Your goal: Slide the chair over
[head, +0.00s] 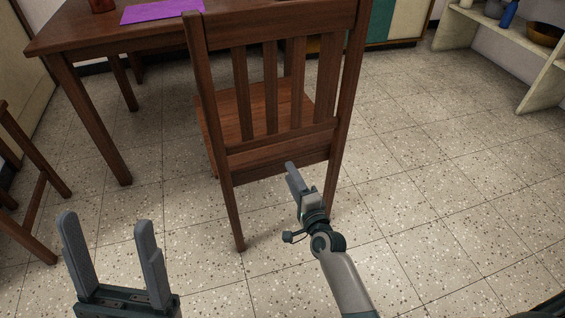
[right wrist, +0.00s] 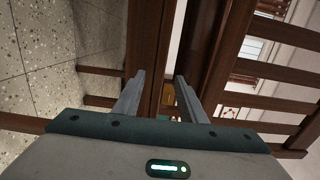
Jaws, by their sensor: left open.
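The dark brown wooden chair (head: 250,158) stands in the middle of the head view, its slatted back towards me and its seat towards the table. My right gripper (head: 291,168) is just in front of the lower part of the chair back; I cannot tell whether it touches. In the right wrist view, its two fingers (right wrist: 159,76) are apart, with dark wooden bars of the chair (right wrist: 145,45) close ahead of them. My left gripper (head: 106,225) is open and empty above the floor at the lower left, apart from the chair.
A brown table (head: 90,38) with a purple mat (head: 162,11) stands behind and left of the chair. Another wooden chair (head: 38,195) is at the left edge. A pale shelf (head: 505,50) with a bowl is at the upper right. The tiled floor (head: 440,170) is clear right of the chair.

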